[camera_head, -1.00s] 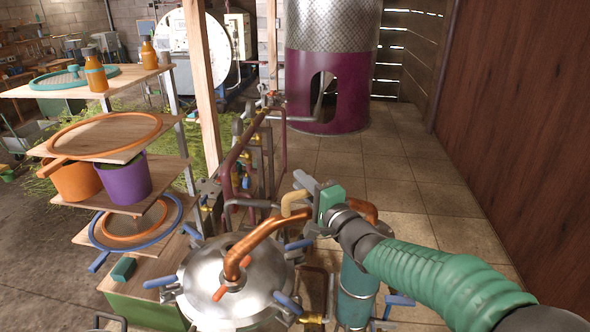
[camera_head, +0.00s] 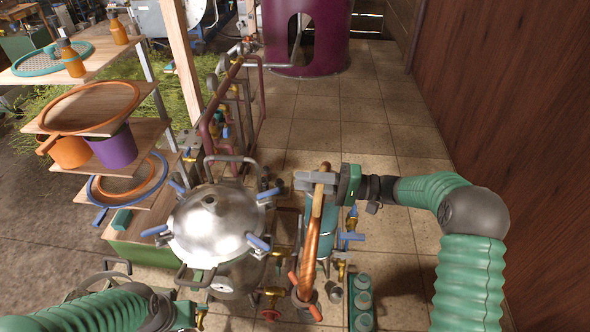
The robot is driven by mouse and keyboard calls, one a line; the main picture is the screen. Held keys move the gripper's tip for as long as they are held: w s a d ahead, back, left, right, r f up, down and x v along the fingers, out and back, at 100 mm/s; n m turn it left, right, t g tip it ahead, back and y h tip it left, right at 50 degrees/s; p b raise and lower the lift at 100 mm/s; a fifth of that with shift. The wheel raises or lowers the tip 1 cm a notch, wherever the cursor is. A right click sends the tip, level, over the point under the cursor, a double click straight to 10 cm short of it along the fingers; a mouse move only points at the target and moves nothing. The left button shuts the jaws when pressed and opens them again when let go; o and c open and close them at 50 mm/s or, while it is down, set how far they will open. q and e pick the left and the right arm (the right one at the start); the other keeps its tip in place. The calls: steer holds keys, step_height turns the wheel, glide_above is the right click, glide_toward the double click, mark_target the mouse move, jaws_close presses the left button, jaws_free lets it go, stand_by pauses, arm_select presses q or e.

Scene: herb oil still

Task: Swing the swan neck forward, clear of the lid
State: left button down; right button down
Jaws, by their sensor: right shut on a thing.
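The copper swan neck (camera_head: 309,254) runs from near the teal vessel (camera_head: 328,243) toward the bottom of the view. Its lower end, with a red-handled fitting (camera_head: 308,298), hangs right of the pot, apart from the lid.
Blue clamp handles (camera_head: 258,243) stick out around the lid. Valves and maroon pipes (camera_head: 212,130) stand behind the pot. A wooden shelf (camera_head: 140,140) with pots and hoops is at left. A teal rack (camera_head: 361,300) stands at lower right. Tiled floor (camera_head: 370,120) is open beyond.

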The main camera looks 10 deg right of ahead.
arm_select(q)
steer(key=shift+w+a+f, duration=0.1)
steer(key=shift+w+a, duration=0.1)
steer(key=shift+a, duration=0.55)
arm_select(e)
steer(key=n+g, duration=0.1)
steer(key=d+g, duration=0.1)
steer(key=shift+s+d+f+n+g, duration=0.15)
steer(key=shift+s+f+n+g, duration=0.15)
steer(key=shift+s+n+g, duration=0.1)
arm_select(q)
steer(key=shift+a, duration=0.1)
